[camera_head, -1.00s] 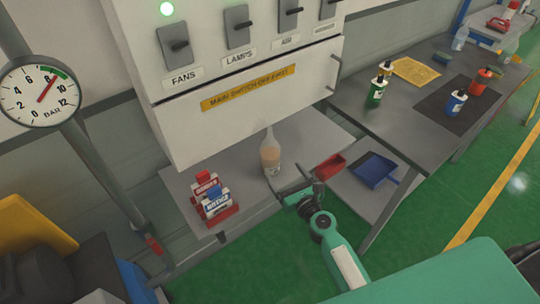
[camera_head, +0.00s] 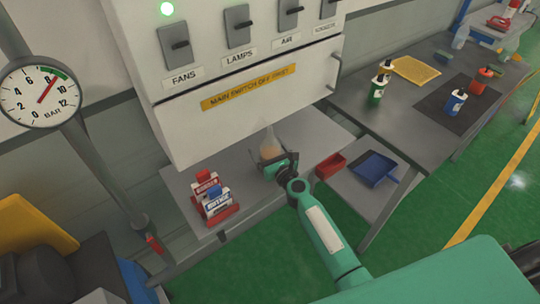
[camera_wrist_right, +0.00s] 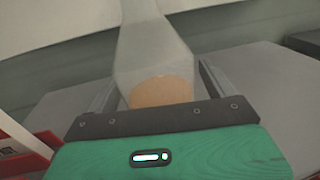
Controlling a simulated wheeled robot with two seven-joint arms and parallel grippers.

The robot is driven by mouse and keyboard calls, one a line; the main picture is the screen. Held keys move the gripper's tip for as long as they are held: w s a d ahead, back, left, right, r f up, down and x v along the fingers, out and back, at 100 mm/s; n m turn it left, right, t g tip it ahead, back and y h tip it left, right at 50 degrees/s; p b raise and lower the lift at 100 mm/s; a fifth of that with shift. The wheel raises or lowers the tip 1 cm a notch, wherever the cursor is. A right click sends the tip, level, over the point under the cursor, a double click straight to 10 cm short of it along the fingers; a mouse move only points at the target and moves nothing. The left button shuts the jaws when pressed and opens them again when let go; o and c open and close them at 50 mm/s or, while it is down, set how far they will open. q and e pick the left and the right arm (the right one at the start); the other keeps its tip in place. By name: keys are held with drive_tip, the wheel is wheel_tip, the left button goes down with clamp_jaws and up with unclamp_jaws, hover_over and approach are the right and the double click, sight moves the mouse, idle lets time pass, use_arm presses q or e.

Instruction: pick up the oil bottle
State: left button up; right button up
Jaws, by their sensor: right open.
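The oil bottle (camera_head: 269,145) is clear, with a narrow neck and orange-tan contents. It stands upright on the grey shelf (camera_head: 252,198) below the switch cabinet. My right gripper (camera_head: 271,165) is at the bottle, its fingers open on either side of it. In the right wrist view the bottle (camera_wrist_right: 155,55) is between the two fingers of the gripper (camera_wrist_right: 158,88), and its lower part is hidden behind the gripper body. My left gripper is not in view.
A red holder with red and white boxes (camera_head: 213,195) stands left of the bottle. A red bin (camera_head: 330,166) and a blue tray (camera_head: 375,168) lie to the right. The cabinet (camera_head: 235,105) overhangs the shelf. Small bottles stand on the right table (camera_head: 415,125).

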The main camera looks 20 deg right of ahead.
sight(272, 138)
drive_tip(key=c, duration=1.3)
drive_tip(key=shift+w+r, duration=0.1)
drive_tip(key=shift+c, duration=0.2)
drive_tip(key=shift+r, duration=0.1)
drive_tip(key=shift+s+r+p, duration=0.2)
drive_tip(key=shift+r+p, duration=0.25)
drive_tip(key=shift+p, duration=0.15)
wheel_tip(272, 138, up, 6)
drive_tip(key=p, duration=0.5)
drive_tip(key=shift+r+p, duration=0.15)
drive_tip(key=shift+p, duration=0.2)
drive_tip(key=s+d+b, duration=0.2)
drive_tip(key=s+d, duration=0.1)
drive_tip(key=s, duration=0.6)
drive_tip(key=s+d+b, duration=0.2)
drive_tip(key=s+d, duration=0.1)
drive_tip(key=s, duration=0.6)
drive_tip(key=shift+s+d+f, duration=0.25)
drive_tip(key=shift+d, duration=0.1)
